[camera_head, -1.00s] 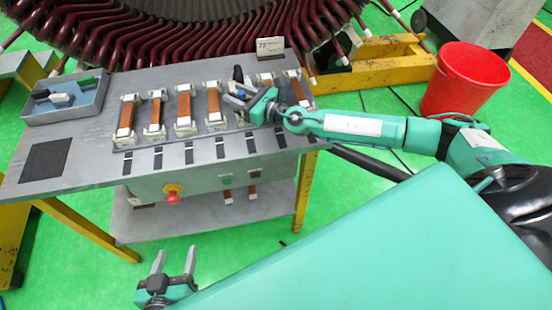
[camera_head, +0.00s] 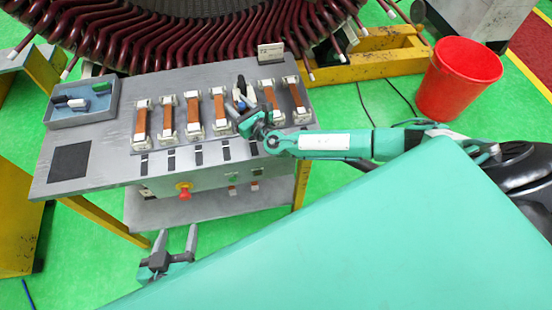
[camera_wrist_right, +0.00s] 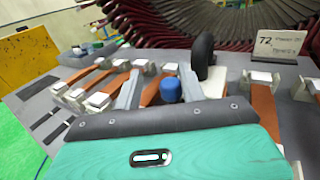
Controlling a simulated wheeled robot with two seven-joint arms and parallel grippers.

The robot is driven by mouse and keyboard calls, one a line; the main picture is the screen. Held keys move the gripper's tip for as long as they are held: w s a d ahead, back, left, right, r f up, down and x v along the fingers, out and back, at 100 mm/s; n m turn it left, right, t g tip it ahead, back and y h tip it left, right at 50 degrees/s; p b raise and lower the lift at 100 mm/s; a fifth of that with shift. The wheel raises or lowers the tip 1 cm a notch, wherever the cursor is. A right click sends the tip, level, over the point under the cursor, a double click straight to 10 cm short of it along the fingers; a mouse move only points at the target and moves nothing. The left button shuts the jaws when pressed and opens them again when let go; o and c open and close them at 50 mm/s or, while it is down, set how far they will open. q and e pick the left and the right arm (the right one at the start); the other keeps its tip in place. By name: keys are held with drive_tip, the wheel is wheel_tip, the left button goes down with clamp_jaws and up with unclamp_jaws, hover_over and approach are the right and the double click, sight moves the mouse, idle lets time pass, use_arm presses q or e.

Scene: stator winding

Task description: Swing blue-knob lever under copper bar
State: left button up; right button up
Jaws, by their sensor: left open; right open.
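Several copper bars (camera_head: 193,112) lie in pale end clamps on the grey bench. A black upright lever handle (camera_head: 241,84) stands between the bars on the right half; it also shows in the right wrist view (camera_wrist_right: 203,56). The blue knob (camera_wrist_right: 171,90) sits in front of it, between the fingers of my right gripper (camera_wrist_right: 158,90). The gripper is open, with a visible gap beside the knob. In the head view my right gripper (camera_head: 237,110) is over the bench at this lever. My left gripper (camera_head: 175,240) is open and empty, low in front of the bench.
A grey tray (camera_head: 83,118) with small parts stands at the bench's left, near a dark square pad (camera_head: 69,161). A number sign (camera_head: 270,53) stands at the back edge. The big coil ring (camera_head: 180,35) is behind. A red bucket (camera_head: 459,80) stands right.

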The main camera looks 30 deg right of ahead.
drive_tip(key=shift+a+r+m+h+p, duration=0.25)
drive_tip(key=shift+m+h+p, duration=0.15)
drive_tip(key=shift+h+p, duration=0.35)
drive_tip(key=shift+s+d+f+b, duration=0.2)
drive_tip(key=shift+s+f+b, duration=0.25)
drive_tip(key=shift+s+f, duration=0.1)
drive_tip(key=s+m+g+h+b, duration=0.2)
drive_tip(key=s+m+h+b, duration=0.2)
drive_tip(key=s+m, duration=0.95)
use_arm(q)
wheel_tip(320, 180, down, 3)
drive_tip(key=shift+r, duration=0.1)
use_arm(e)
drive_tip(key=s+d+f+m+g, duration=0.1)
drive_tip(key=s+f+m+g, duration=0.1)
drive_tip(key=f+m, duration=0.2)
drive_tip(key=s+d+f+m+g+h, duration=0.1)
drive_tip(key=s+f+m+g, duration=0.2)
drive_tip(key=f, duration=0.3)
drive_tip(key=shift+d+f+m, duration=0.35)
drive_tip(key=shift+o, duration=0.2)
